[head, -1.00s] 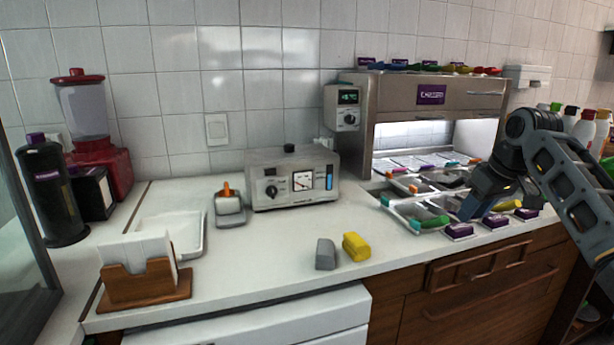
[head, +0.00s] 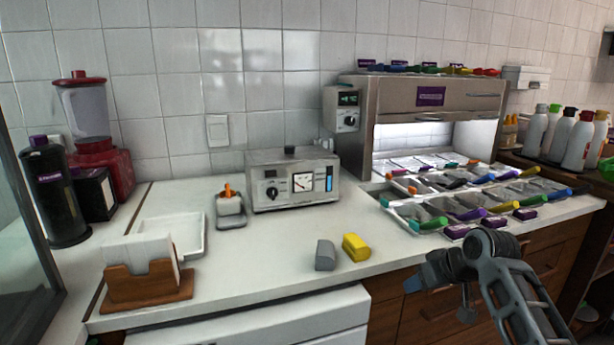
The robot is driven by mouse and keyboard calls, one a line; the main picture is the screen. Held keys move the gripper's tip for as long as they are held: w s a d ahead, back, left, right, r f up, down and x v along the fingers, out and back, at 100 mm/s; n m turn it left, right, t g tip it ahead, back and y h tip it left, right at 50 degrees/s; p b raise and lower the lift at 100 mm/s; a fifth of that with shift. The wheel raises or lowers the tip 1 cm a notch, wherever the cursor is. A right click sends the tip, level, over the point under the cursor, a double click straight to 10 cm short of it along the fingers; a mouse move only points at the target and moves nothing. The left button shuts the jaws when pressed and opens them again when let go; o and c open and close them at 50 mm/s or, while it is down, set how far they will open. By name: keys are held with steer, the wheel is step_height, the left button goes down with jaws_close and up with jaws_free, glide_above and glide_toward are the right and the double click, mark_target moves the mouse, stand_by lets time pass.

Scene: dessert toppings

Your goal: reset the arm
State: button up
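My arm comes in from the lower right in the head view, bent in front of the counter's front edge. My gripper (head: 414,283) is at its left end, small and dark, before the wooden drawer fronts. It is apart from the topping trays. Its fingers are too small and dark to tell whether they are open or shut, and no held thing is visible. The topping trays (head: 405,212) lie in rows at the right with several coloured scoop handles, such as a green one (head: 434,222).
A yellow block (head: 355,247) and a grey block (head: 325,255) stand near the counter's front edge. A grey device with a dial (head: 293,182), a white tray (head: 190,240) and a wooden napkin holder (head: 150,287) stand further left. Bottles (head: 578,140) stand at the far right.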

steer(key=s+a+f+m+t, duration=0.2)
steer(key=s+a+f, duration=0.6)
steer(key=s+f, duration=0.3)
steer(key=s+a+f+m+t+p, duration=0.1)
steer(key=s+a+f+m+t, duration=0.1)
steer(key=s, duration=1.5)
steer(key=s+d+r+t+h, duration=0.1)
steer(key=s+r, duration=0.2)
steer(key=s, duration=0.3)
steer(key=s+d+r+t+h+p, duration=0.1)
steer(key=s+r, duration=0.1)
steer(key=s, duration=0.5)
steer(key=s+d+r+h, duration=0.1)
steer(key=s+r, duration=0.2)
steer(key=s, duration=0.3)
steer(key=s+d+r+n+t, duration=0.1)
steer(key=s+d+r+t, duration=0.1)
steer(key=s+r, duration=0.8)
steer(key=shift+s+d+r+p, duration=0.3)
steer(key=shift+d+r+p, duration=0.2)
steer(key=shift+r, duration=1.2)
